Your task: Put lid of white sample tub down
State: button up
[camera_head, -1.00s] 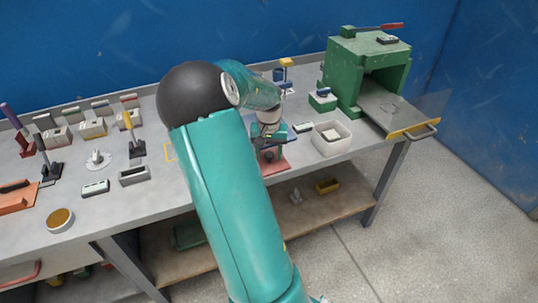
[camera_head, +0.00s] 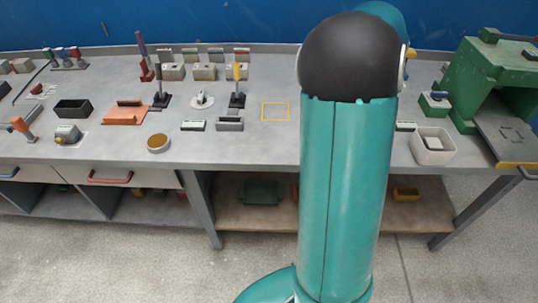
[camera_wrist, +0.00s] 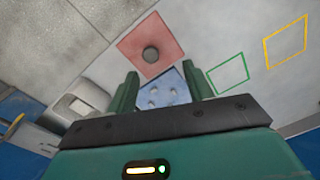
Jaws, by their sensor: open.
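My gripper (camera_wrist: 159,86) is open in the wrist view, with its two green fingers apart. A blue square with several small pale spots (camera_wrist: 168,92) shows between them; I cannot tell how far below it lies. A white tub (camera_head: 432,148) with something pale inside stands on the right of the bench in the head view. A whitish rounded container, perhaps the same tub, shows left of the fingers in the wrist view (camera_wrist: 92,94). I cannot make out a lid for certain. My arm hides the gripper in the head view.
Green (camera_wrist: 228,74) and yellow (camera_wrist: 286,41) outlines mark bare bench to the right. A green press (camera_head: 497,75) stands at the bench's right end. Several small blocks and tools occupy the left.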

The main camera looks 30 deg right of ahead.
jog(key=a+r+n+t, duration=0.1)
jog(key=a+r+n, duration=0.25)
jog(key=a, duration=0.85)
jog(key=a+r+n+t, duration=0.2)
jog(key=a+r, duration=0.2)
jog(key=a, duration=0.7)
jog(key=s+a+n+t, duration=0.2)
jog(key=s+a+n, duration=0.3)
jog(key=a, duration=1.1)
jog(key=s, duration=0.3)
jog(key=shift+s+r, duration=0.15)
jog(key=shift+r, duration=0.25)
